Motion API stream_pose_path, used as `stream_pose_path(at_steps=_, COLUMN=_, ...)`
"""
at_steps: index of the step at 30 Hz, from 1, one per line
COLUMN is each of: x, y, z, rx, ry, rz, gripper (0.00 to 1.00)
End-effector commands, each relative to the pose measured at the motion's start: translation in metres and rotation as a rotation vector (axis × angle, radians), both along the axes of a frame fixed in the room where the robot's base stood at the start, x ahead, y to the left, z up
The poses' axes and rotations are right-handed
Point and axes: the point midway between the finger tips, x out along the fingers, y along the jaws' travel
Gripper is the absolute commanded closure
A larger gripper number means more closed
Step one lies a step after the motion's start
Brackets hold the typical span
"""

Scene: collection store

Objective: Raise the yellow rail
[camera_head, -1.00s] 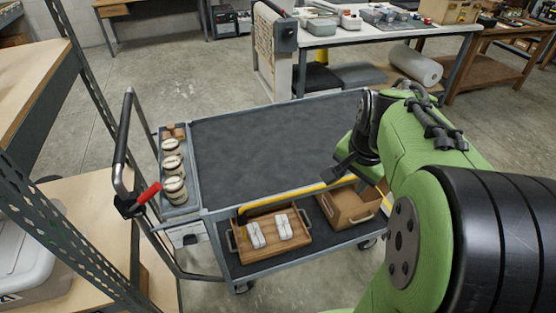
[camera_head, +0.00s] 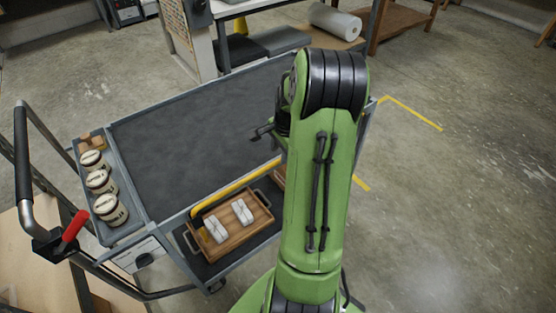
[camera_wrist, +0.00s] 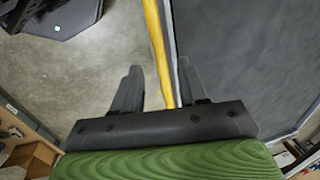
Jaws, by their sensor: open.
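The yellow rail (camera_head: 236,185) runs along the near long side of the grey cart (camera_head: 195,130), below the rim of its top deck. Its right part is hidden behind my arm. In the wrist view the rail (camera_wrist: 158,45) passes lengthwise between the two black fingers. My gripper (camera_wrist: 159,80) is open, with one finger on each side of the rail and gaps to both. In the head view my gripper (camera_head: 262,133) shows only partly, at the left of my arm, over the right part of the cart.
A wooden tray (camera_head: 262,212) with white items sits on the cart's lower shelf. Several lidded jars (camera_head: 100,182) stand in a side caddy by the push handle (camera_head: 22,160), which has a red grip (camera_head: 75,226). Open floor (camera_head: 450,190) lies to the right.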

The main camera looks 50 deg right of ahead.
Motion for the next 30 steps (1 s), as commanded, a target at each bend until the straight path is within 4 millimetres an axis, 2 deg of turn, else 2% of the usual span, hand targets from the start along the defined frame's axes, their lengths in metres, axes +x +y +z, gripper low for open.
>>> stream_pose_path(at_steps=1, x=0.002, y=0.0, z=-0.014, rx=0.003, ry=0.001, rz=0.002, gripper=0.58)
stream_pose_path(at_steps=6, x=0.006, y=-0.001, z=-0.033, rx=0.001, ry=0.001, rz=0.002, gripper=0.58)
stream_pose_path(at_steps=14, x=0.007, y=-0.001, z=-0.035, rx=0.0, ry=0.0, rz=0.002, gripper=0.58)
stream_pose_path(at_steps=15, x=0.007, y=-0.001, z=-0.035, rx=0.0, ry=0.0, rz=0.002, gripper=0.59)
stream_pose_path(at_steps=23, x=0.007, y=-0.001, z=-0.035, rx=0.0, ry=0.0, rz=0.002, gripper=0.99)
stream_pose_path(at_steps=30, x=0.007, y=-0.001, z=-0.034, rx=0.0, ry=0.0, rz=0.002, gripper=1.0)
